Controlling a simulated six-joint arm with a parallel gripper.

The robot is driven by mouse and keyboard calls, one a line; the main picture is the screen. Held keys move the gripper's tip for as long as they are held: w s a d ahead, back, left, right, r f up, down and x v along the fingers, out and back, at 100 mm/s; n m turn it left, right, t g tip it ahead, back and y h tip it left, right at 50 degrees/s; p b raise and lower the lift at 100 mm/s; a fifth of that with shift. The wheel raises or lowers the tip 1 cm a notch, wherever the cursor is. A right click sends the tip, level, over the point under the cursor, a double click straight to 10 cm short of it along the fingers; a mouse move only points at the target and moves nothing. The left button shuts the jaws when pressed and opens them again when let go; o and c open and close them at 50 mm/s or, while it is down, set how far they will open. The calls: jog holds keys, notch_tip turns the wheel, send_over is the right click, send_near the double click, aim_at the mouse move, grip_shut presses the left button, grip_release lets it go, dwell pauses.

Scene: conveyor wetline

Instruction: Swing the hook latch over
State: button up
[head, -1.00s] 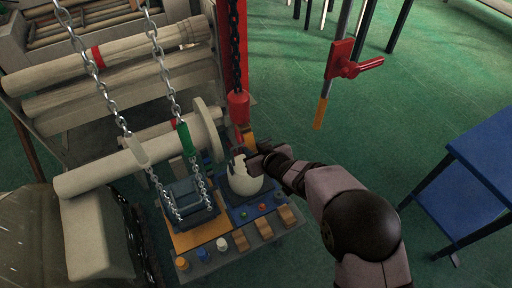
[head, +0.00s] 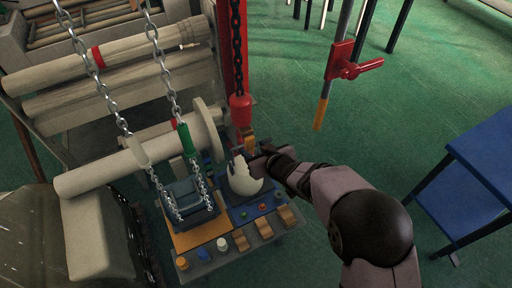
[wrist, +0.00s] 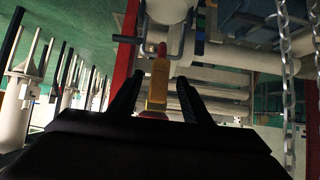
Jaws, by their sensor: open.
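In the wrist view, my gripper (wrist: 158,92) is open, with one dark finger on each side of a yellow-and-red upright piece (wrist: 157,85). A clear gap shows on both sides of this piece in the picture; I cannot tell its depth. A bent grey rod (wrist: 181,42), hook-like in shape, shows just above it; I cannot tell for certain whether this is the hook latch. In the head view, my gripper is partly hidden behind my wrist, by the back edge of the control panel (head: 210,262). A small orange-yellow piece (head: 249,141) shows just beyond it.
A dark chain with a red end piece (head: 240,108) hangs by the red post, close to my gripper. Two pale chains (head: 166,75) hang over a grey-blue tray (head: 187,195). A white jagged shell (head: 243,180) stands on the panel. Green floor at right is open before the blue table (head: 480,150).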

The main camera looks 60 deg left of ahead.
jog(key=p+v, duration=0.1)
jog(key=v, duration=0.4)
dwell(0.6)
